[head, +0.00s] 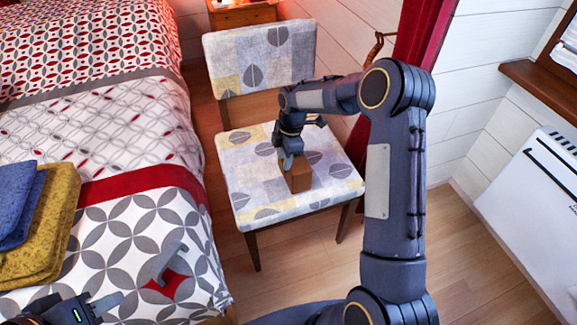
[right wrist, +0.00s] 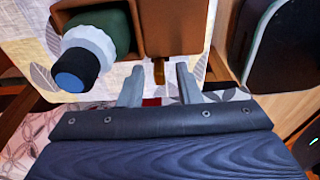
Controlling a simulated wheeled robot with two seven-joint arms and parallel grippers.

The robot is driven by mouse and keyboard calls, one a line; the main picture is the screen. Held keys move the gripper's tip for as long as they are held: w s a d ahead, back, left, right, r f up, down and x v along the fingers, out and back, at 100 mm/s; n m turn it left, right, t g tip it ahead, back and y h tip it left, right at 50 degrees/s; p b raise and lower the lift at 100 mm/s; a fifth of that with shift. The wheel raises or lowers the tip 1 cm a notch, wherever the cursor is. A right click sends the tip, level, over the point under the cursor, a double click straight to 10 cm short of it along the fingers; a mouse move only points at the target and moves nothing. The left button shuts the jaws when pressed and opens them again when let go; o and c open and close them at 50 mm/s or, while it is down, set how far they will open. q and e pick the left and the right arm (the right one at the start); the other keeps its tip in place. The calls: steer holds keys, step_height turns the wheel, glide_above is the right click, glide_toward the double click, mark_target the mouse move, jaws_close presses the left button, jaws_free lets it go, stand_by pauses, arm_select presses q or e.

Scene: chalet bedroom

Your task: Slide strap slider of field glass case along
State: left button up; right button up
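The brown field glass case (head: 298,175) stands on the chair seat, and its open box (right wrist: 170,27) fills the upper middle of the right wrist view. A dark green field glass part (right wrist: 112,32) with a pale ring and dark end shows beside it. My right gripper (right wrist: 159,82) is open, its two grey fingers apart at the case's near side. A small tan strap-like piece (right wrist: 158,72) shows between them; I cannot tell the slider apart or whether anything touches. In the head view my right gripper (head: 287,160) partly hides the case. My left gripper (head: 105,304) is low over the bed, partly cut off.
The patterned chair (head: 240,165) stands between the bed (head: 110,115) and the white wall. Blue (head: 17,203) and yellow (head: 52,225) folded towels lie on the bed. A grey hooked shape (head: 168,262) shows near its edge. The wooden floor (head: 300,258) before the chair is clear.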

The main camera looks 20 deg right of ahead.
steer(key=r+p, duration=0.1)
steer(key=r, duration=0.1)
steer(key=r+p, duration=0.2)
steer(key=d+r+p, duration=0.1)
steer(key=r, duration=0.1)
steer(key=shift+p, duration=0.3)
